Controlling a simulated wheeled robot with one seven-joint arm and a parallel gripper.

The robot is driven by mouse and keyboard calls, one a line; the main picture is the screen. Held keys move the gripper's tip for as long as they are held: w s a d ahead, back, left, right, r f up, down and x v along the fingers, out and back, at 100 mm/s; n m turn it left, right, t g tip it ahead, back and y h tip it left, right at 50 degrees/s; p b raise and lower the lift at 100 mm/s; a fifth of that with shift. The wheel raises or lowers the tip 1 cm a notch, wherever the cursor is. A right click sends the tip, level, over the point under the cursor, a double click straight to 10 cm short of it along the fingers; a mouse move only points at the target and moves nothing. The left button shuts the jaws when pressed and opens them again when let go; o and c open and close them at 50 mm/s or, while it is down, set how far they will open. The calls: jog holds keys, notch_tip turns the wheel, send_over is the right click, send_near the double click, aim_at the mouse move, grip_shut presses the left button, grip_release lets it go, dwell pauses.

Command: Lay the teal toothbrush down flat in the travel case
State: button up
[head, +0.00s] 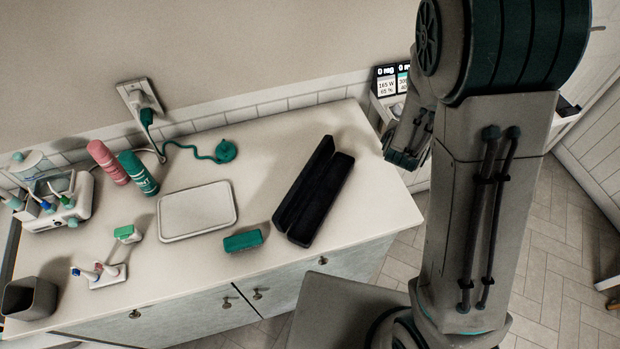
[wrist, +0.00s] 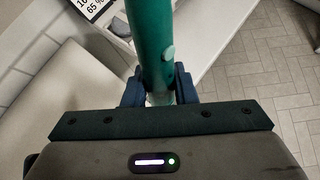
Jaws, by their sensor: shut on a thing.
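In the wrist view my gripper (wrist: 159,96) is shut around the teal toothbrush (wrist: 150,42). The thick teal handle runs from between the blue fingers up out of the top of the picture, so its far end is hidden. The toothbrush cannot be made out in the head view. There, the end of my arm shows partly behind my own arm links, at the right end of the counter. The black travel case (head: 292,213) lies open on the counter, slanted, left of my arm. Its dark inside looks empty.
The counter (head: 375,205) is bare around the case's right side. A white tray (head: 197,210) and a green block (head: 243,241) lie left of the case. Pink (head: 108,161) and teal (head: 138,174) cans, a cord and brush holders stand further left.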

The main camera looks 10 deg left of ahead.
jog(key=s+a+g+y+p, duration=0.1)
jog(key=s+a+g, duration=0.1)
jog(key=s+a, duration=0.1)
jog(key=s+a+f+g+y+p, duration=0.1)
jog(key=s+a+g, duration=0.2)
jog(key=a, duration=0.1)
jog(key=s+a+f+g+y+p, duration=0.1)
jog(key=s+a+g+y, duration=0.1)
jog(key=s+a, duration=0.1)
jog(key=shift+s+a+g+p, duration=0.15)
jog(key=shift+s+g+p, duration=0.2)
jog(key=shift+s, duration=0.2)
jog(key=s+a+r+n+g+y+p, duration=0.15)
jog(key=s+a+r+g+p, duration=0.35)
jog(key=s+a, duration=0.55)
jog(key=shift+g+y, duration=0.35)
jog(key=shift+g, duration=0.3)
jog(key=f+b, duration=0.2)
jog(key=s+d+f+b, duration=0.1)
jog(key=f+b, duration=0.1)
jog(key=s+f+b, duration=0.1)
jog(key=f+b, duration=0.1)
jog(key=shift+d+f+b, duration=0.15)
jog(key=shift+f+b, duration=0.05)
jog(key=shift+b, duration=0.2)
jog(key=shift+w+f, duration=0.1)
jog(key=shift+f, duration=1.05)
jog(key=o, duration=0.9)
jog(key=p+v, duration=0.1)
jog(key=v, duration=1.3)
